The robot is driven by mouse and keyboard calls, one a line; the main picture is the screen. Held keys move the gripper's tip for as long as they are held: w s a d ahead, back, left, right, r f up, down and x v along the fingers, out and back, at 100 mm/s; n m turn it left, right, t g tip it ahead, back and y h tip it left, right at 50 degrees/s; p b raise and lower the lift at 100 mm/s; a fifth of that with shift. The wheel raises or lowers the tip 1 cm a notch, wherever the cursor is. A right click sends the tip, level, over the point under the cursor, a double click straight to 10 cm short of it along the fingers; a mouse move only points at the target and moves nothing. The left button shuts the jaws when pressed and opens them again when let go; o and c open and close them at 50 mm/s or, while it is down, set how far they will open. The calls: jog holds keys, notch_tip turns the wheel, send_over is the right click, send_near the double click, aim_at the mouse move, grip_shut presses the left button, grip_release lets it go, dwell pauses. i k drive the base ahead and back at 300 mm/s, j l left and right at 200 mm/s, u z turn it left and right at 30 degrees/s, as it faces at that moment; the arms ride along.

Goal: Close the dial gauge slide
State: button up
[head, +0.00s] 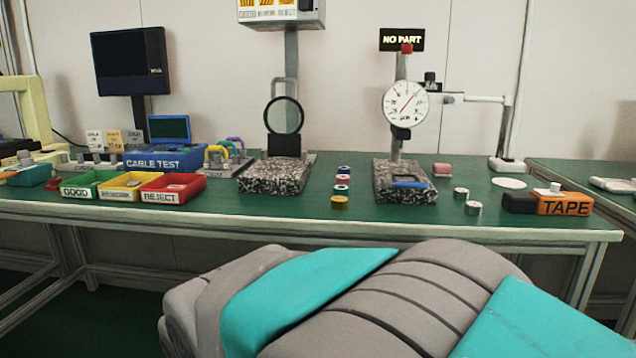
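The dial gauge (405,104) has a round white face with a red needle and is mounted on a grey post. The post stands on a speckled stone base (405,197) on the green bench. A blue piece with a dark frame (410,184) lies at the front of the base top; it may be the slide, but I cannot tell how far open it is. A sign reading "NO PART" (402,40) is above the gauge. My gripper is not in view; only a grey and teal part of my arm shows in the foreground.
A second stone-based stand (274,180) with a round lens is to the left. Small coloured rings (342,181) stand between the stands. Metal cylinders (473,208) and an orange tape dispenser (564,204) are to the right. Green, yellow and red bins (172,188) sit at left.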

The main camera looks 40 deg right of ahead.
aim_at(395, 181)
jog(key=l+z, duration=0.1)
jog(key=z, duration=0.3)
jog(key=i+l+z, duration=0.1)
jog(key=z, duration=0.3)
jog(key=l+z, duration=0.1)
jog(key=z, duration=0.35)
jog(key=i+z, duration=0.1)
jog(key=z, duration=0.3)
jog(key=i+l, duration=0.15)
jog(key=i+z, duration=0.05)
jog(key=i, duration=0.05)
